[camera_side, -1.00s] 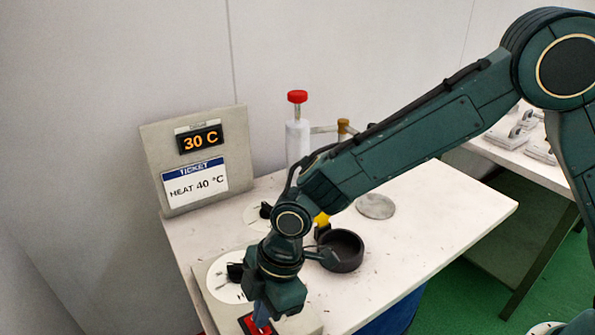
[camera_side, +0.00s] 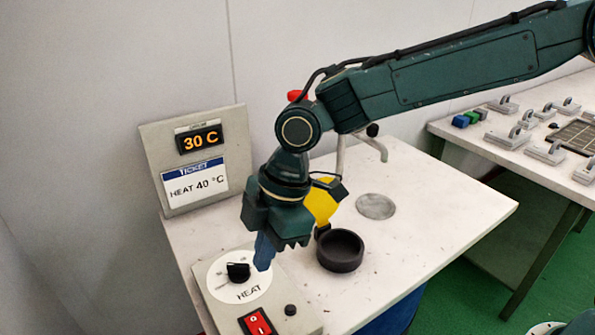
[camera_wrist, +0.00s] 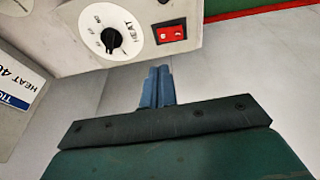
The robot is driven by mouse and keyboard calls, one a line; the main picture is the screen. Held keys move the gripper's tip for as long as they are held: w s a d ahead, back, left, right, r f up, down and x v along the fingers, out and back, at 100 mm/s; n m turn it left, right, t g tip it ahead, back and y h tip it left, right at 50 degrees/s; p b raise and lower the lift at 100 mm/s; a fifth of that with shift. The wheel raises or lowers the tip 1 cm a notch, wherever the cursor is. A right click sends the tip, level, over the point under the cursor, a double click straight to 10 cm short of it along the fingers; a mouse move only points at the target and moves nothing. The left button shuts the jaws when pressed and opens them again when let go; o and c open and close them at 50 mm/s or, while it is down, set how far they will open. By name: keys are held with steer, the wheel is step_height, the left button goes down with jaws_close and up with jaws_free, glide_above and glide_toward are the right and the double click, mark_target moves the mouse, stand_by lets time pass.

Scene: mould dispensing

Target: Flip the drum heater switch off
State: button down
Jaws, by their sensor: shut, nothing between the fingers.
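The red rocker switch (camera_side: 257,323) sits on the grey heater box (camera_side: 290,325) at the lower edge of the side view. The wrist view shows the switch too (camera_wrist: 170,32), near the top. I cannot tell which way its rocker is pressed. A black knob (camera_side: 238,272) on a white HEAT dial is beside it, also in the wrist view (camera_wrist: 111,38). My gripper (camera_side: 263,255) points down with its blue fingers shut and empty, above the box and apart from the switch. In the wrist view the fingers (camera_wrist: 157,88) are together.
A display (camera_side: 200,139) reads 30 C, above a ticket (camera_side: 195,183) reading HEAT 40 °C. A dark round cup (camera_side: 340,251) stands right of my gripper. A yellow object (camera_side: 321,202) is partly hidden behind my wrist. A grey disc (camera_side: 375,206) lies farther back. The table's right part is clear.

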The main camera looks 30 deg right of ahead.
steer(key=shift+w+d+r, duration=0.15)
steer(key=shift+d+r, duration=0.05)
steer(key=shift+r, duration=0.4)
steer(key=shift+w+d+r, duration=0.1)
steer(key=shift+d+r, duration=0.05)
steer(key=shift+r, duration=0.4)
steer(key=shift+d+r, duration=0.1)
steer(key=s+d+r+m+t, duration=0.1)
steer(key=s+d+r+m, duration=0.15)
steer(key=d, duration=0.35)
steer(key=s+d+r+m+t+h, duration=0.1)
steer(key=s+d+r+m, duration=0.1)
steer(key=d+r+m, duration=0.3)
steer(key=s+d+r+m+t, duration=0.1)
steer(key=s+d+r, duration=0.1)
steer(key=d, duration=0.5)
steer(key=s+d+f+m+t+h, duration=0.2)
steer(key=s+d+m, duration=0.7)
steer(key=s+d, duration=0.4)
steer(key=shift+s+d, duration=0.4)
steer(key=shift+s, duration=0.3)
